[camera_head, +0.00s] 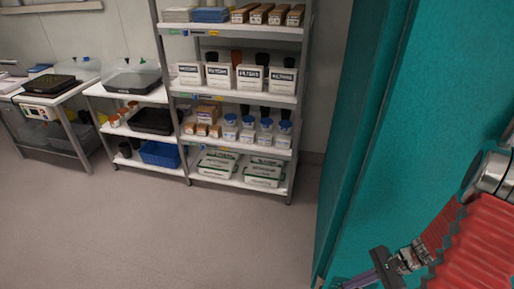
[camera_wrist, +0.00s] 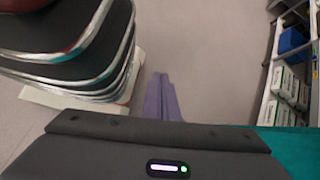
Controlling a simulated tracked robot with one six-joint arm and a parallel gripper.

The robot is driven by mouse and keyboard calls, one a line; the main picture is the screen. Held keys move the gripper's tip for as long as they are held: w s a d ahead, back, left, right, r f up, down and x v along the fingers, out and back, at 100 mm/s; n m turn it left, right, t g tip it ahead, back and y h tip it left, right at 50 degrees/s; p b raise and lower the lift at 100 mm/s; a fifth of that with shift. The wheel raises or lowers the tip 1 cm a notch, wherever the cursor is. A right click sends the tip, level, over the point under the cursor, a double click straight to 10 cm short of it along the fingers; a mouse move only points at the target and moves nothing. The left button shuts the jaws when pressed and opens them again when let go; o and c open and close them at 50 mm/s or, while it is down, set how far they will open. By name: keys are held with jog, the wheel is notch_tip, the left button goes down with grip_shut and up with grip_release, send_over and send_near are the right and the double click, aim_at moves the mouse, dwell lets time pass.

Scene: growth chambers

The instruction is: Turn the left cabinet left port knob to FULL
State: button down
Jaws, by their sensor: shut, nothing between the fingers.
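A teal cabinet-like body (camera_head: 400,140) fills the right of the head view. A strip of teal (camera_wrist: 296,148) also shows at the lower right of the wrist view. I cannot tell whether it is the left cabinet. No port or knob is visible in either view. My gripper (camera_head: 358,282) is at the bottom edge of the head view, in front of the teal surface, with its fingertips partly cut off. In the wrist view my gripper (camera_wrist: 160,80) points out over the floor, with its two purple fingers together and empty.
A shelf rack (camera_head: 240,106) with boxes, bottles and cartons stands against the back wall. Lower benches (camera_head: 62,98) with trays and a blue bin (camera_head: 160,153) stand to its left. The grey floor (camera_head: 150,235) in front is clear.

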jog(key=s+a+r+n+t+h, duration=0.1)
jog(key=a+r+n+h, duration=0.2)
jog(key=r, duration=0.9)
jog(key=s+a+r+n+t+h, duration=0.2)
jog(key=a+r+n, duration=0.5)
jog(key=r, duration=0.4)
jog(key=s+a+r+n+t+h, duration=0.2)
jog(key=a+r+n, duration=0.4)
jog(key=r, duration=0.6)
jog(key=shift+s+r+h, duration=0.25)
jog(key=shift+r+h, duration=0.1)
jog(key=shift+h, duration=0.45)
jog(key=shift+d, duration=0.1)
